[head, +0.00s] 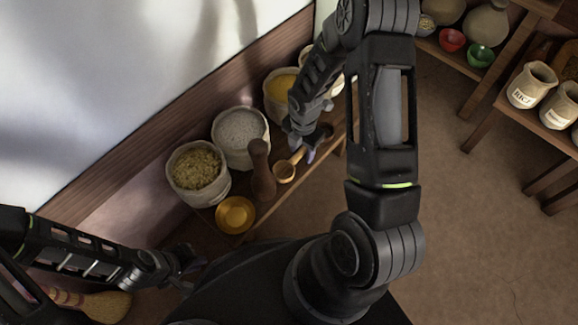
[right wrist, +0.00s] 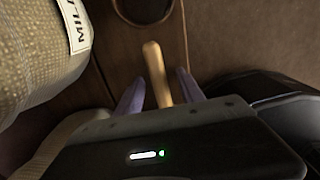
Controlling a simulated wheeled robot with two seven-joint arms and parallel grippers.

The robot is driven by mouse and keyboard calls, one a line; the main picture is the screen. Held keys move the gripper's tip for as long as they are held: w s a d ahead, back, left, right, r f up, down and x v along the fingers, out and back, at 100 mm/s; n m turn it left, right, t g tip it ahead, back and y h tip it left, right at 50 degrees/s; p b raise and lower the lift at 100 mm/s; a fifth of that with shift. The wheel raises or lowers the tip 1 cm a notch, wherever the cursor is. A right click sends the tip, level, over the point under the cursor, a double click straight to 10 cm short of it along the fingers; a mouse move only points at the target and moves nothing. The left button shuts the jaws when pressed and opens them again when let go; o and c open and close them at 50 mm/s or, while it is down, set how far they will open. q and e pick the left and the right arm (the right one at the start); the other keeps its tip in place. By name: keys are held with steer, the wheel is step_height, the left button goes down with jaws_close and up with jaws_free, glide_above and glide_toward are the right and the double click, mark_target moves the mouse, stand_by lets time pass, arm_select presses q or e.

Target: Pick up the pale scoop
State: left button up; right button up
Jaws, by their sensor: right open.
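The pale scoop (head: 285,172) lies on the wooden bench in the head view, its round bowl toward the lower left and its handle running up under my right gripper. My right gripper (head: 308,146) is open over the handle. In the right wrist view, the pale wooden handle (right wrist: 157,72) shows between the two open purple fingers (right wrist: 159,91), with a gap on either side. The scoop's bowl is hidden there. My left gripper (head: 190,264) is low at the left, away from the scoop; its jaws are too small and dark to read.
A dark wooden pestle-like piece (head: 262,170) stands just left of the scoop. Sacks of grain (head: 198,172), white meal (head: 240,132) and yellow meal (head: 279,92) line the wall side. A yellow bowl (head: 235,215) sits nearer. The floor (head: 450,230) at right is clear.

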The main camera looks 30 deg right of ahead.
steer(key=shift+c, duration=0.2)
jaws_close()
stand_by(0.5)
